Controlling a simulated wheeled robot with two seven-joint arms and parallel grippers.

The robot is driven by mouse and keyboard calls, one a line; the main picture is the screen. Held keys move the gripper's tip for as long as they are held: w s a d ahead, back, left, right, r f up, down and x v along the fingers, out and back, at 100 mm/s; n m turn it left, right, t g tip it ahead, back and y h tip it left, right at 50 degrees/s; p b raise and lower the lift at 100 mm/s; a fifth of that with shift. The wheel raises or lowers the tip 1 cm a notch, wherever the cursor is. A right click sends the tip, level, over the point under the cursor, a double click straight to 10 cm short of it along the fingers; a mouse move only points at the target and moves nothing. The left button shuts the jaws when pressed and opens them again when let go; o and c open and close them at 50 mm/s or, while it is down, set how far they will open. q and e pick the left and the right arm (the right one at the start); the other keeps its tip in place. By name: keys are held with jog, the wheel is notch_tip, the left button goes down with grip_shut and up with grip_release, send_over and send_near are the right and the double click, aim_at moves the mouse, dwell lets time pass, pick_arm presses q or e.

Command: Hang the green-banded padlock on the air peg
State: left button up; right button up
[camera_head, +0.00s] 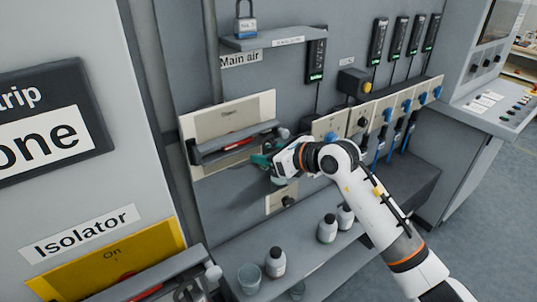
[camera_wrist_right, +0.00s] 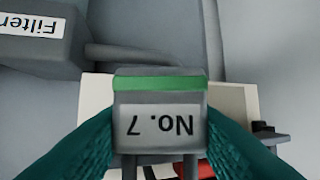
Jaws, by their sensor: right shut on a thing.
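My right gripper (camera_head: 264,160) is shut on the green-banded padlock (camera_wrist_right: 160,113), with one teal finger on each side. The padlock has a grey body, a green band and a "No. 7" label that reads upside down in the right wrist view. Its shackle points to the bottom of that view. In the head view the gripper is just below and right of the lever on the cream main air panel (camera_head: 203,121); I cannot clearly make out the padlock there. I cannot pick out the air peg. My left gripper is not in view.
A blue-banded padlock (camera_head: 246,26) stands on a small shelf (camera_head: 266,40) above the "Main air" label (camera_head: 240,59). Bottles (camera_head: 276,263) and a cup (camera_head: 249,278) stand on the lower ledge. A yellow isolator panel (camera_head: 100,262) is at lower left. A "Filter" label (camera_wrist_right: 28,22) shows in the wrist view.

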dwell(0.4)
jog(key=o, duration=1.2)
jog(key=shift+c, duration=0.2)
jog(key=shift+s+d, duration=0.1)
